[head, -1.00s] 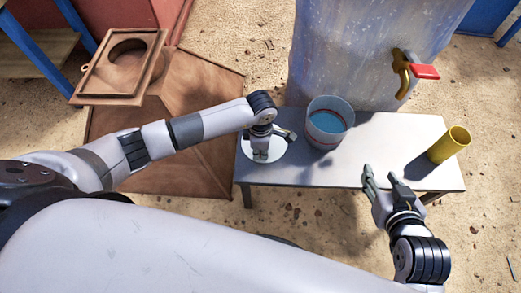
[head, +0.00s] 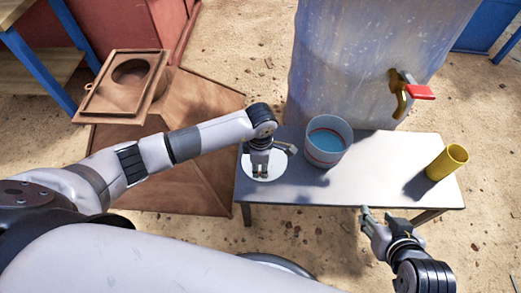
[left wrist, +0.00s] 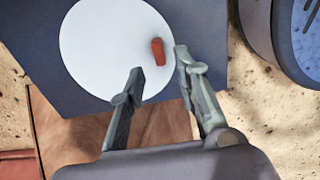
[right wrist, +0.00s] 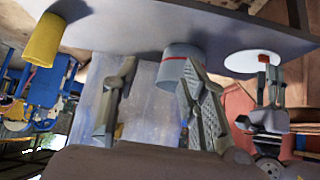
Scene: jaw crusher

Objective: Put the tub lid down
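The tub lid (head: 278,172) is a white disc lying flat on the left end of the grey table (head: 385,180). Its red knob (left wrist: 157,50) shows in the left wrist view. My left gripper (head: 260,177) is over the lid with its fingers apart; the knob sits between and slightly beyond the fingertips, with gaps to both. The lid also shows in the right wrist view (right wrist: 240,62). The tub (head: 326,153), pale with a red line and blue water inside, stands uncovered just right of the lid. My right gripper (head: 377,213) is open and empty at the table's front edge.
A yellow cup (head: 446,163) stands at the table's right end. A large translucent tank (head: 350,75) with a red-handled tap (head: 408,88) stands behind the table. A brown wooden frame (head: 125,85) is at the left. The table's middle is clear.

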